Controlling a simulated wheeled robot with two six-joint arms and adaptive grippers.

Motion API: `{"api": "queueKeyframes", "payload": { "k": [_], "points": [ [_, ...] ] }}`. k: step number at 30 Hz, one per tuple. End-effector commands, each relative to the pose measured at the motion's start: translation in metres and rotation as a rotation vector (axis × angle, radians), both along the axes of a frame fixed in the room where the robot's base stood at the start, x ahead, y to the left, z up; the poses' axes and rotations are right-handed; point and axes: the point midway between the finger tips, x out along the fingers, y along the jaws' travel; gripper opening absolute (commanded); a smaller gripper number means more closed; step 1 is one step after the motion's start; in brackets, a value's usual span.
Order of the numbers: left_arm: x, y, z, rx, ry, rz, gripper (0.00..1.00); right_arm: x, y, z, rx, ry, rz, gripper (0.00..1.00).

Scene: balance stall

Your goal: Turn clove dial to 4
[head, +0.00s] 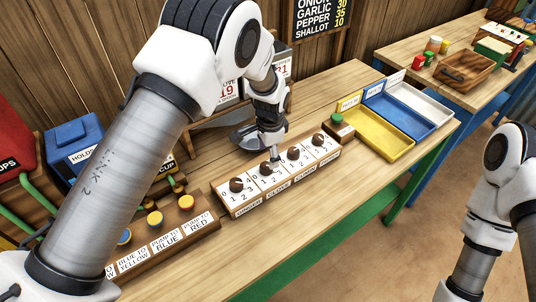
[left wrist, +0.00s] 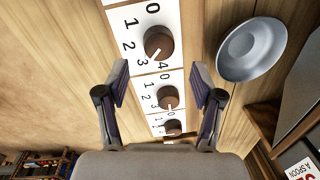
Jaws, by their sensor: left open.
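The dial board (head: 222,208) lies on the bench with a row of brown knobs on white number plates. The clove dial (head: 266,168) is second from the left, above its CLOVE label. In the left wrist view it seems to be the large knob (left wrist: 158,42); its white mark points down-left, near 3. My left gripper (head: 274,158) is just above the board by the clove dial, partly covering it. In the left wrist view its fingers (left wrist: 160,80) are apart and hold nothing; the clove dial shows beyond their tips. My right gripper is out of view.
The ginger dial (head: 236,185) and cumin dial (head: 293,153) sit close on either side. A grey metal pan (left wrist: 250,48) is behind the board. A green button (head: 337,118) and yellow tray (head: 378,138) stand right; a pump-button box (head: 200,236) stands left.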

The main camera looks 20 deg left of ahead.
Motion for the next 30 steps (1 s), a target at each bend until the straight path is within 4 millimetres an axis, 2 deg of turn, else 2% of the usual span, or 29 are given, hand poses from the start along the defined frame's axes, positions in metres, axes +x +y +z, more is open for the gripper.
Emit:
{"api": "queueKeyframes", "payload": {
  "k": [1, 7, 10, 16, 17, 21, 22, 30],
  "points": [
    [0.000, 0.001, -0.008, 0.000, 0.004, 0.000, 0.67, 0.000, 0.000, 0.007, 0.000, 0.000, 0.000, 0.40],
    [0.002, 0.003, -0.043, -0.001, 0.002, 0.000, 0.67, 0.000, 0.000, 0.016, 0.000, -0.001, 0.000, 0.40],
    [0.003, 0.003, -0.051, -0.001, -0.001, 0.001, 0.67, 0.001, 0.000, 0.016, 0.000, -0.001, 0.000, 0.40],
    [0.003, 0.003, -0.053, 0.000, -0.001, 0.000, 0.67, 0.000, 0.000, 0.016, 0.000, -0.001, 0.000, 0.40],
    [0.003, 0.003, -0.053, 0.000, -0.001, 0.000, 0.63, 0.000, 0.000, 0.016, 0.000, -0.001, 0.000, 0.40],
    [0.003, 0.003, -0.053, 0.000, 0.000, 0.000, 0.14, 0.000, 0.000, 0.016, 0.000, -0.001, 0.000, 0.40],
    [0.003, 0.003, -0.053, 0.000, 0.000, 0.000, 0.06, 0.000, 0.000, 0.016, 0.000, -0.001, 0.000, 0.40],
    [0.002, 0.003, -0.055, 0.000, 0.004, 0.000, 0.06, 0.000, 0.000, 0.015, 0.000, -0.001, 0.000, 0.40]
  ]
}}
